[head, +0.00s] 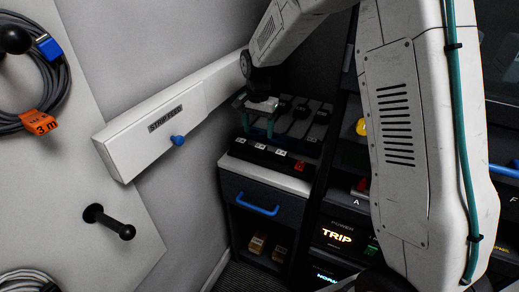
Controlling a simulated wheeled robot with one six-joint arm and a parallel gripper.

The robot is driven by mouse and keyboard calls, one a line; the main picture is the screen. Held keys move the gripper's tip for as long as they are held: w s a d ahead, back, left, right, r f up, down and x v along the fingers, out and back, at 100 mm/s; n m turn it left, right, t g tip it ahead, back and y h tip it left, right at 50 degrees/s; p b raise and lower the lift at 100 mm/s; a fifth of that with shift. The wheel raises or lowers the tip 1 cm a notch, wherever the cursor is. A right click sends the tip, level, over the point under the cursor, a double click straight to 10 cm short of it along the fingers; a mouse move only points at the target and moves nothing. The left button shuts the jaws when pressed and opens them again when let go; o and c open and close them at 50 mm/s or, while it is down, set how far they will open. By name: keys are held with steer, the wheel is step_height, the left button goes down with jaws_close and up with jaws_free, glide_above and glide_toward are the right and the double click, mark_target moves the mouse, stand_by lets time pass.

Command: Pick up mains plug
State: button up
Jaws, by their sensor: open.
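My gripper (258,127) is at the end of my arm, over the left end of the dark cabinet top, with its two teal fingers apart. Several black mains plugs (301,110) with dark cables show in a row just right of the gripper. A plug between or under the fingers cannot be made out, as the gripper covers that spot. In front of the row lies a black power strip (262,154) with small white labels and a red switch (299,166) at its right end.
A white box marked STRIP FEED (150,128) with a blue knob (178,140) juts from the left wall. Below the strip is a drawer with a blue handle (258,204). A lit TRIP panel (338,236) stands at right. Coiled cables (62,85) hang at left.

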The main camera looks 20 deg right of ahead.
mark_target(260, 146)
steer(key=shift+w+f, duration=0.15)
steer(key=shift+f, duration=0.3)
steer(key=f, duration=0.7)
steer(key=shift+s+d+f, duration=0.15)
steer(key=shift+s+d, duration=0.1)
steer(key=shift+d, duration=0.1)
steer(key=c, duration=1.1)
